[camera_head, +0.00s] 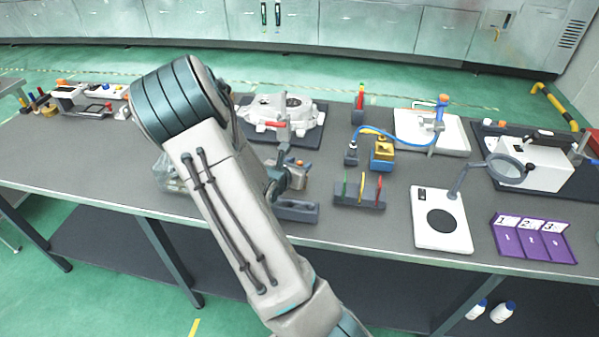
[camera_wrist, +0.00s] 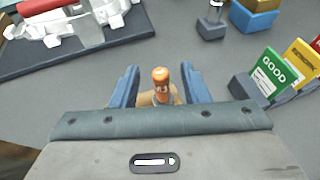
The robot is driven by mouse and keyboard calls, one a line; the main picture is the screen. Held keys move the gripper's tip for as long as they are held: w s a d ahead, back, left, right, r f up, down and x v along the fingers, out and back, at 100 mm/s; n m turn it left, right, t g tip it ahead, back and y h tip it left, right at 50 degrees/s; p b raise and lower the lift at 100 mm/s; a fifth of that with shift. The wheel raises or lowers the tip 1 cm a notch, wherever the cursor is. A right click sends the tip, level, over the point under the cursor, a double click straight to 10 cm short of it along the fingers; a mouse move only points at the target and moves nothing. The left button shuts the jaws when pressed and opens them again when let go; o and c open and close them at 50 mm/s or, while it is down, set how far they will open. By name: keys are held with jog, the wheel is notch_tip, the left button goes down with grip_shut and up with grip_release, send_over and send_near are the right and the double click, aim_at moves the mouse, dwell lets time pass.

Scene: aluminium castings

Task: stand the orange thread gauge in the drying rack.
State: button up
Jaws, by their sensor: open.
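The orange thread gauge (camera_wrist: 161,75) appears to be the small upright piece with the orange top in the wrist view, between the two blue fingers of my gripper (camera_wrist: 158,68). The fingers are open, with a gap on each side of it. A tan part shows below it, and its lower end is hidden by my gripper's body. In the head view, a small orange spot (camera_head: 300,163) shows beside my gripper (camera_head: 284,172), partly covered by it. I cannot tell which thing is the drying rack.
A grey slotted holder (camera_head: 360,195) with upright coloured cards stands right of my gripper. A white casting (camera_head: 285,112) lies on a dark mat behind. A yellow-and-blue block (camera_head: 382,152), magnifier stand (camera_head: 441,220) and purple numbered tray (camera_head: 532,238) stand further right.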

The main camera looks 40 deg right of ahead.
jog(key=shift+x, duration=1.6)
grip_shut()
jog(key=shift+r, duration=0.15)
